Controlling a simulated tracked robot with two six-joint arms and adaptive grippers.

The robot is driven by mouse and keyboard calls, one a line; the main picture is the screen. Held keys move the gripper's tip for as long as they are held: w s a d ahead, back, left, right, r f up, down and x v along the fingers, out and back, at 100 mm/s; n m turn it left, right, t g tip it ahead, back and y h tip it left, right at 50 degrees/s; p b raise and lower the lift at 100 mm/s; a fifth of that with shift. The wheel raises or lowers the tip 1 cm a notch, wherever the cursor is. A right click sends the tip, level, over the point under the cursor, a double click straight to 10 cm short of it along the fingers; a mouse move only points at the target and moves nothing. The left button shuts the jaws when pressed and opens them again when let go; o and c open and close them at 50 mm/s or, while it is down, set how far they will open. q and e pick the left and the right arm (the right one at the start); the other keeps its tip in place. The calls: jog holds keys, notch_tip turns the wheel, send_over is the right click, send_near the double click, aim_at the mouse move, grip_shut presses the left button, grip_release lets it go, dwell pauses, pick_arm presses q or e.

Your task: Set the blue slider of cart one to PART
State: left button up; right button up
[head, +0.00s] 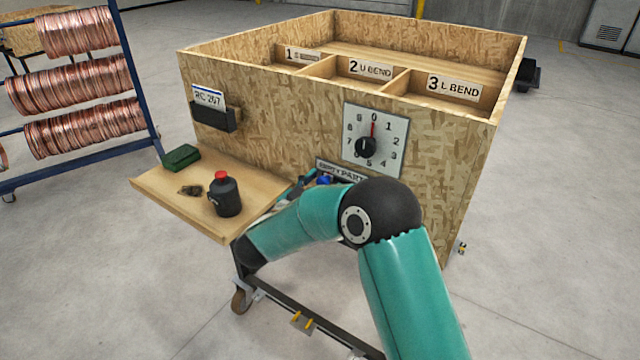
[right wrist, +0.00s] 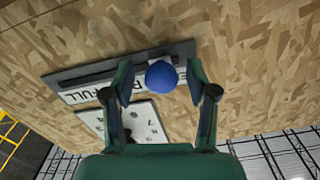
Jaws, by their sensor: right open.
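The blue slider knob (head: 323,180) of the wooden cart sits near the left end of its label strip (head: 341,170), by the EMPTY end, with PART to its right. My forearm hides the strip's right end. In the right wrist view, the round blue knob (right wrist: 161,75) stands on a dark rail (right wrist: 95,73). My right gripper (right wrist: 159,82) is open, with one finger on each side of the knob. In the head view the right gripper (head: 303,186) is partly hidden by my arm. My left gripper is not in view.
A dial plate (head: 397,128) with a black knob is above the slider. A wooden shelf (head: 160,190) left of it holds a black bottle (head: 225,196) with a red cap and a green box (head: 181,157). A copper coil rack (head: 140,108) stands at left.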

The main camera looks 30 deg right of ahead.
grip_shut()
dwell(0.3)
jog(key=shift+a+f, duration=0.1)
